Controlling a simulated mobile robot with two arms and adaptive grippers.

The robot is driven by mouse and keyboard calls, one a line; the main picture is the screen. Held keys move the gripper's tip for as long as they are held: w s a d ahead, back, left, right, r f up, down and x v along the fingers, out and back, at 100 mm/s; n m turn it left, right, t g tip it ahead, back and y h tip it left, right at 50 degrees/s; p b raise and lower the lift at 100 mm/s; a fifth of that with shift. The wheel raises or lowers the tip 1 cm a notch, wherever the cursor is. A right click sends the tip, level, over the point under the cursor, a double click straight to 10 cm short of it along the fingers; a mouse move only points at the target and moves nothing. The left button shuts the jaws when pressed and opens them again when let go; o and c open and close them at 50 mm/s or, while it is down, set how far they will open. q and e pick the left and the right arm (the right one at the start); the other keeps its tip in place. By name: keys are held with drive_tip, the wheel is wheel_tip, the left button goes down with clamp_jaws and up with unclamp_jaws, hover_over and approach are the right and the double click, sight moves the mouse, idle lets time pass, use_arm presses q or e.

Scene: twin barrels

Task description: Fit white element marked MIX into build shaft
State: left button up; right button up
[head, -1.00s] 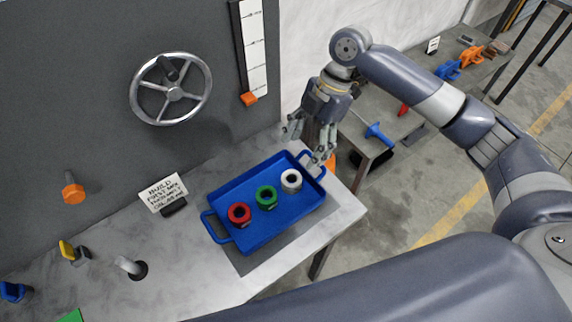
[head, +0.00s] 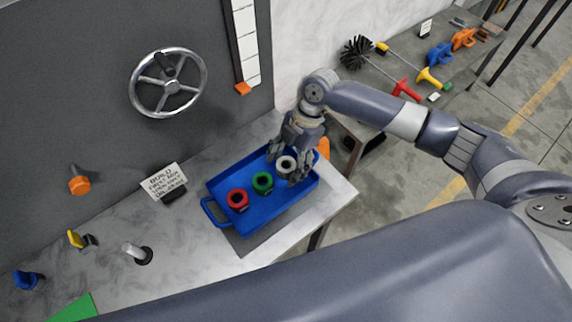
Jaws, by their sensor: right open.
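The white ring-shaped element (head: 286,165) sits in the blue tray (head: 246,222), in a row with a green ring (head: 262,183) and a red ring (head: 238,199). The MIX marking is too small to read. My right gripper (head: 284,170) is open, with its fingers around or just above the white element; contact cannot be told. A light upright post (head: 133,250) in a dark round base stands on the bench left of the tray; whether it is the build shaft cannot be told. My left gripper is out of view.
A small sign (head: 163,182) with handwriting stands behind the tray. A handwheel (head: 168,83) and an orange knob (head: 79,185) are on the grey panel. Yellow (head: 76,239) and blue (head: 26,280) handles lie at left. The bench between post and tray is clear.

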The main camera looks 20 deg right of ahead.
drive_tip(key=shift+c, duration=0.2)
drive_tip(key=c, duration=1.4)
drive_tip(key=shift+w, duration=0.1)
drive_tip(key=shift+c, duration=0.6)
drive_tip(key=shift+r, duration=0.1)
